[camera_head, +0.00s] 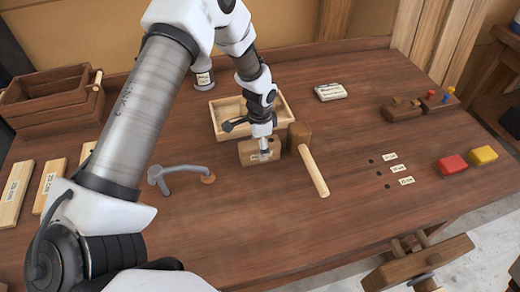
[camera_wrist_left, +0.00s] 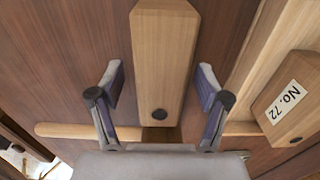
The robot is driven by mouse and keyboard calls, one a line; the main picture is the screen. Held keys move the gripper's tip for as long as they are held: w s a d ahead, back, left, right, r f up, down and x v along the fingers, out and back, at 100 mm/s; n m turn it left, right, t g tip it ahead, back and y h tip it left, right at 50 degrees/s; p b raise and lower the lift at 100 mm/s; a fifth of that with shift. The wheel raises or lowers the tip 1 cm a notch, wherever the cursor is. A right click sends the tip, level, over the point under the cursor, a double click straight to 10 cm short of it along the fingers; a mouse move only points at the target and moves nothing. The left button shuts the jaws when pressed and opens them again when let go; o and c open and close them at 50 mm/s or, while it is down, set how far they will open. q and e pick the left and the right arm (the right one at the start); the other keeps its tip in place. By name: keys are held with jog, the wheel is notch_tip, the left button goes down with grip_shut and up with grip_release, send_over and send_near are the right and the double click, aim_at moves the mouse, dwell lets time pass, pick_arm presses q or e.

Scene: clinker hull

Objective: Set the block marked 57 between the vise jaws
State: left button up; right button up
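A wooden block (camera_head: 247,151) with a small pale label, too small to read, lies on the bench in front of a shallow wooden tray. My left gripper (camera_head: 264,153) points down over it. In the left wrist view, a long block (camera_wrist_left: 165,55) with a dark hole lies between the open fingers of the gripper (camera_wrist_left: 160,88), with gaps at both sides. A block labelled No. 72 (camera_wrist_left: 285,108) lies to the right there. The wooden vise (camera_head: 418,264) is at the bench's front edge, lower right; the gap between its jaws is unclear. My right gripper is not in view.
A mallet (camera_head: 314,172) lies right beside the block. The tray (camera_head: 285,109) is behind it. A grey holdfast (camera_head: 180,170) lies to the left. Red (camera_head: 453,164) and yellow (camera_head: 483,155) blocks are at the right.

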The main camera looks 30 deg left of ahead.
pick_arm(q)
jog(key=shift+s+a, duration=0.1)
jog(key=shift+a, duration=0.15)
jog(key=c, duration=0.6)
jog(key=shift+a, duration=0.1)
jog(key=c, duration=0.5)
grip_shut()
jog(key=shift+d, duration=0.4)
jog(key=shift+a, duration=0.15)
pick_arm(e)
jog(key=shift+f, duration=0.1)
